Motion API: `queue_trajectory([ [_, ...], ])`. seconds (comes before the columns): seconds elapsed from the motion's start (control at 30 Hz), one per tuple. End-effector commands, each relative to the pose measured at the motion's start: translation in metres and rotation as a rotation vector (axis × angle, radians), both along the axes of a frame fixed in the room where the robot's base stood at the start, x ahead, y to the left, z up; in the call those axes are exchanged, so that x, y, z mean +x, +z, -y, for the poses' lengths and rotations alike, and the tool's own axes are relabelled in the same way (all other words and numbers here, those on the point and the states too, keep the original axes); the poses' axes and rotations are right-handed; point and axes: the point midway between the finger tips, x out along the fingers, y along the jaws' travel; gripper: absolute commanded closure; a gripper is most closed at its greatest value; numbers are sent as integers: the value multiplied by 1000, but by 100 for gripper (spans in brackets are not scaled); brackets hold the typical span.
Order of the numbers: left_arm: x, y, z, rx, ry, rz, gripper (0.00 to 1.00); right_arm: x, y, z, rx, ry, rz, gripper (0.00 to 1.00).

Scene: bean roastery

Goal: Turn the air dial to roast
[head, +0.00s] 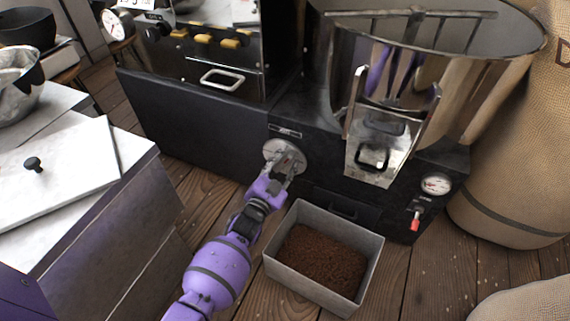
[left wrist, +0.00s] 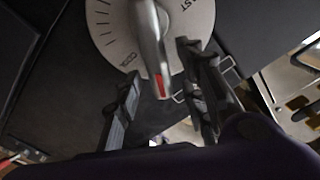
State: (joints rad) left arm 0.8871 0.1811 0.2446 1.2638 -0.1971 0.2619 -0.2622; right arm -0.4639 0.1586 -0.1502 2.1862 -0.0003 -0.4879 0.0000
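The air dial (head: 281,152) is a round pale disc on the front of the black roaster base. In the left wrist view the dial plate (left wrist: 105,35) shows tick marks, the word COOL and the letters ST of a cut-off word. Its grey lever-like knob (left wrist: 150,40) has a red mark on the end, which points down the picture, near COOL. My left gripper (head: 287,168) is at the dial. In the left wrist view its two fingers (left wrist: 160,75) are apart, one on each side of the knob's end, with visible gaps. My right gripper is not in view.
A metal bin of brown grounds (head: 273,262) stands on the floor just right of my left arm. A steel chute (head: 376,160), a gauge (head: 436,185) and a red-handled lever (head: 415,220) are to the right. A white-topped cabinet (head: 75,160) stands left; a sack (head: 520,170) stands far right.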

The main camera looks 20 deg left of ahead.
Motion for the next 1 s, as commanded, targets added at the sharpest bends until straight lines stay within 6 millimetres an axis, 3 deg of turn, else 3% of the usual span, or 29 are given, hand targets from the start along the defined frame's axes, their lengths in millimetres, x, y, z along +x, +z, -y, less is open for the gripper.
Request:
queue_trajectory([
  [0.17,0,0,0,0,1,-1,62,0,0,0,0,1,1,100],
  [0.47,0,0,0,0,1,-1,99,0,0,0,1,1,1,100],
  [1.0,0,2,-2,-42,-1,-2,100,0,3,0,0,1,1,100],
])
